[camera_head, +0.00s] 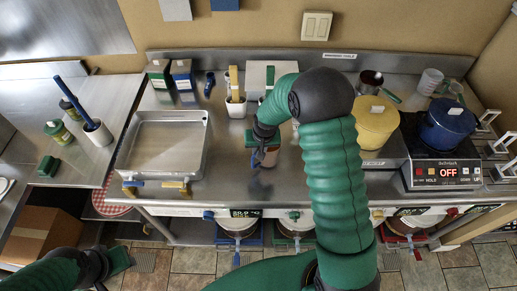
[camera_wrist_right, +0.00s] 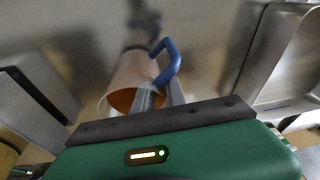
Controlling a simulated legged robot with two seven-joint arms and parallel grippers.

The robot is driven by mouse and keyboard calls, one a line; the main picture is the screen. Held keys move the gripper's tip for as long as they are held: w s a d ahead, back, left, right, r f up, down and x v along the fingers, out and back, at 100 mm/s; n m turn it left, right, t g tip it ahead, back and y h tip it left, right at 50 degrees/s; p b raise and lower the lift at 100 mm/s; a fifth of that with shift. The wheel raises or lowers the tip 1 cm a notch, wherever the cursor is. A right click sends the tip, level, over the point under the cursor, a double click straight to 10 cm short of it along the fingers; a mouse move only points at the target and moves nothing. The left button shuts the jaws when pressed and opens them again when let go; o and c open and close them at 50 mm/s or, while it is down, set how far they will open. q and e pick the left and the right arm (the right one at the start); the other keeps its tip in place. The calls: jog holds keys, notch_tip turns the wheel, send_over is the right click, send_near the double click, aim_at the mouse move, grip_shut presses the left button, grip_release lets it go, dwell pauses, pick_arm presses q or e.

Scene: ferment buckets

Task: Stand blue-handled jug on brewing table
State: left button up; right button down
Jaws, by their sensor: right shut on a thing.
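The blue-handled jug (camera_wrist_right: 132,80) is in the right wrist view, with a pale body, an orange inside and its open mouth facing my gripper. Its blue handle (camera_wrist_right: 168,62) is on the right side. My right gripper (camera_wrist_right: 158,97) is shut on the jug at its rim, near the handle. In the head view the jug (camera_head: 267,157) is mostly hidden below my right gripper (camera_head: 262,140). It is over the middle of the steel brewing table (camera_head: 235,180); I cannot tell whether its base touches. My left gripper (camera_head: 118,261) is low at the left, away from the table; its fingers are unclear.
A steel tray (camera_head: 165,147) stands left of the jug. A yellow pot (camera_head: 375,125) and a blue pot (camera_head: 446,124) on a hot plate (camera_head: 447,173) stand to the right. White containers (camera_head: 235,106) and cartons (camera_head: 182,80) are behind. Bare steel lies between tray and jug.

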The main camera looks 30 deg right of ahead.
jog(key=shift+s+f, duration=0.2)
jog(key=shift+f, duration=0.2)
jog(key=c, duration=1.4)
grip_release()
jog(key=shift+w+f, duration=0.15)
jog(key=shift+w, duration=0.05)
pick_arm(q)
jog(key=shift+s+r, duration=0.15)
pick_arm(e)
jog(key=shift+o, duration=0.2)
pick_arm(q)
jog(key=shift+s, duration=0.1)
pick_arm(e)
jog(key=shift+s, duration=0.15)
